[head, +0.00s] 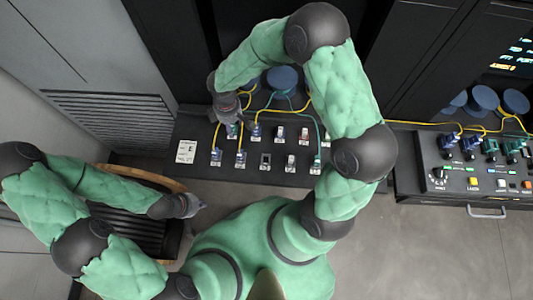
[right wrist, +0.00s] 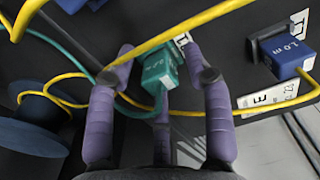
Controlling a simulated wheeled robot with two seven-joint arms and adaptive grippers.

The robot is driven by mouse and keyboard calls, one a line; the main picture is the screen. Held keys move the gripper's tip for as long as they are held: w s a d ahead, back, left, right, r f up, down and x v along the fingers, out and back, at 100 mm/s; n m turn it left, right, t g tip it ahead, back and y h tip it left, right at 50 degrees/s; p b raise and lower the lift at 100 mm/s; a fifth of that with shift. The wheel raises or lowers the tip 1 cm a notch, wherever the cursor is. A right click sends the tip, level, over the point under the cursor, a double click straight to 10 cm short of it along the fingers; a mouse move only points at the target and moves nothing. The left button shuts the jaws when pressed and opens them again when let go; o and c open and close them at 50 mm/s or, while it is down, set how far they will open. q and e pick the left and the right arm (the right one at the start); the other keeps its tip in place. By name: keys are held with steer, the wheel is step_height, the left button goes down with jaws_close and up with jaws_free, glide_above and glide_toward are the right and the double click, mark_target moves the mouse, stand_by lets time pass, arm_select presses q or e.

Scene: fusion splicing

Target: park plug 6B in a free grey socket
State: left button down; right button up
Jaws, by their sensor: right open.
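A teal plug (right wrist: 158,72) sits between the spread purple fingers of my right gripper (right wrist: 160,80) in the right wrist view; the fingers are open beside it. Its printed label is too small to read, so I cannot tell whether it is 6B. In the head view my right gripper (head: 228,112) is over the upper left of the black socket panel (head: 190,128). A grey-framed socket (head: 265,160) in the lower row looks empty. My left gripper (head: 190,206) is below the panel, away from the plugs; its finger opening is unclear.
A blue plug (right wrist: 288,57) marked 1.0 m sits right of the fingers. A yellow cable (right wrist: 175,36) crosses over the teal plug. Blue spools (head: 282,79) stand behind the panel. A second panel (head: 480,178) with more plugs is at right. A wooden-rimmed chair (head: 120,172) is at lower left.

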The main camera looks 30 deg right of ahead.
steer(key=shift+c, duration=0.3)
jaws_close()
steer(key=shift+r, duration=0.2)
steer(key=shift+r+p, duration=2.15)
steer(key=shift+r, duration=0.7)
steer(key=shift+w, duration=0.15)
